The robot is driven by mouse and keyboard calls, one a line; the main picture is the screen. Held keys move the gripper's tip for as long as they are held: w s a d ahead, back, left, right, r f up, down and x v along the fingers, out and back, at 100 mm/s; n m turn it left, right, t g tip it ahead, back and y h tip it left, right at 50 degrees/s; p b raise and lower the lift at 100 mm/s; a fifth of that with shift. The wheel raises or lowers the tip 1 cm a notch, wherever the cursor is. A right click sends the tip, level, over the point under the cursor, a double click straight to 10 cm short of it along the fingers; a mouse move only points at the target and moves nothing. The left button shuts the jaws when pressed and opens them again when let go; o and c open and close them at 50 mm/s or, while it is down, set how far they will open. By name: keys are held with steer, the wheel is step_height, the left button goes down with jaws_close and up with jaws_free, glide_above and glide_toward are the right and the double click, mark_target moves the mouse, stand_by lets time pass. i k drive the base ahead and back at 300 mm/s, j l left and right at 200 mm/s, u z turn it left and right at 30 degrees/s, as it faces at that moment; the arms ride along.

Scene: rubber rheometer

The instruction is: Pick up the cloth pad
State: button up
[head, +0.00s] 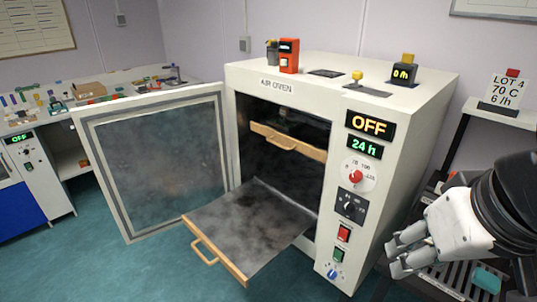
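No item is plainly marked as the cloth pad. A small teal, soft-looking block (487,278) lies on the dark slatted rack at the lower right and may be it. My gripper (398,262) is at the lower right, in front of the oven's right side and left of the teal block. Its pale fingers point left and sit close together. A small teal patch (427,257) shows beside the fingers; I cannot tell whether it is held or behind them. The gap between the fingertips is not clear.
The air oven (400,120) has its door (150,160) swung open left and a shelf (250,225) pulled out. Dark flat pieces (367,90), a red device (289,56) and a timer (403,74) sit on top. A lot sign (505,92) stands at right. Floor is clear at lower left.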

mark_target(481, 277)
steer(key=l+z, duration=0.15)
steer(key=z, duration=0.3)
steer(key=l+z, duration=0.2)
steer(key=z, duration=0.25)
